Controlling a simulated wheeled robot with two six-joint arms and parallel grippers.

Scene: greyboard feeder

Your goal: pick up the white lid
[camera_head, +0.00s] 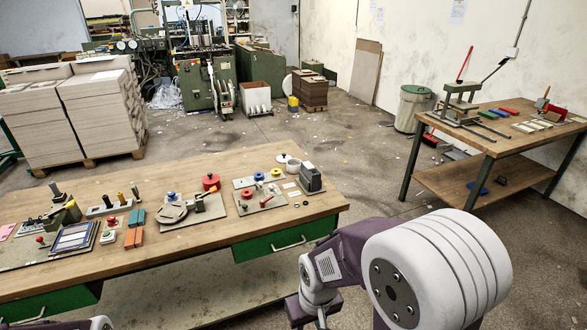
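The white lid (283,158), a small round disc with a dark knob, lies near the far right edge of the wooden bench (200,266). A small white round pot (293,166) stands right beside it; I cannot tell whether they touch. My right arm fills the lower right foreground, well in front of the bench's right end, and no fingertips of it show. Only a small part of my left arm shows at the bottom left edge. Neither gripper is in view, and neither arm is near the lid.
Tools and coloured blocks cover the bench's left half. Another bench (480,150) stands at right, with open floor between.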

